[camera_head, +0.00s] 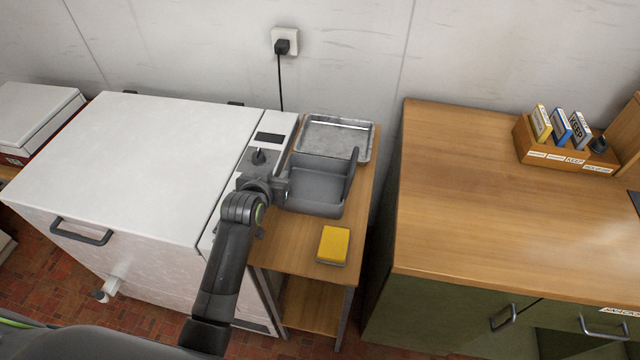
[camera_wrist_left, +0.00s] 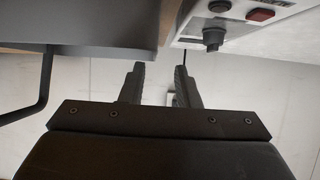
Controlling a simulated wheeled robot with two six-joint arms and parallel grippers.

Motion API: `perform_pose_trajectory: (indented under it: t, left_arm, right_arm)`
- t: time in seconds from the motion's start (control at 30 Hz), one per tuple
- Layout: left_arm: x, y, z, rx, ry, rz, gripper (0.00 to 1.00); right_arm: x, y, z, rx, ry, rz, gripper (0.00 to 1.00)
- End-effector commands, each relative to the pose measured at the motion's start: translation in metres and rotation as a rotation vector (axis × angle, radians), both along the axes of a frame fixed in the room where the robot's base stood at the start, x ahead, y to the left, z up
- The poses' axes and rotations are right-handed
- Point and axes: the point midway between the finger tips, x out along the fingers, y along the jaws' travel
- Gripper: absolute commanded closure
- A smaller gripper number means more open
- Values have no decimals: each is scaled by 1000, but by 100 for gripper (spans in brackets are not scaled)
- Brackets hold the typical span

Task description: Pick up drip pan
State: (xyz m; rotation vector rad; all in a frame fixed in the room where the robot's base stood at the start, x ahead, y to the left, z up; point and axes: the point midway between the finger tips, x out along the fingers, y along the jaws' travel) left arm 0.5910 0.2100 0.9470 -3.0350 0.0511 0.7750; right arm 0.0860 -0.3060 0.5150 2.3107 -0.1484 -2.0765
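A shallow silver metal tray, which looks like the drip pan (camera_head: 333,137), lies at the back of the narrow wooden stand. A grey open bin (camera_head: 316,186) stands in front of it and covers part of its near edge. My left gripper (camera_head: 281,189) is at the left side of the grey bin, in front of the silver tray. In the left wrist view my left gripper's fingers (camera_wrist_left: 160,82) are apart with nothing held between them. The grey bin's side (camera_wrist_left: 75,18) seems to show at the upper left there. My right gripper is not in view.
A white tub with a lid (camera_head: 130,150) stands left of the stand; its control panel (camera_head: 270,138) has a knob. A yellow sponge (camera_head: 334,244) lies at the stand's front. A wooden counter (camera_head: 480,200) is to the right, across a gap. A plug (camera_head: 283,46) is in the wall.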

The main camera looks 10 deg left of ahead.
Motion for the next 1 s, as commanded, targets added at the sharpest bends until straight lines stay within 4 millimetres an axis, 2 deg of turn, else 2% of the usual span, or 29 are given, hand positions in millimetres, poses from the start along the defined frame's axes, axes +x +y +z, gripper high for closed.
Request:
perform_pose_trajectory:
  t: [0.47, 0.83, 1.0]
  left_arm:
    - [36, -8, -26, 0, 1, -1, 71]
    - [40, -8, -29, 0, 0, 0, 71]
    - [40, -8, -29, 0, 0, 0, 93]
  right_arm:
    - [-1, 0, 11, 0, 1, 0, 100]
    - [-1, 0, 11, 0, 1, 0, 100]
    - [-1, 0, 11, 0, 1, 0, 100]
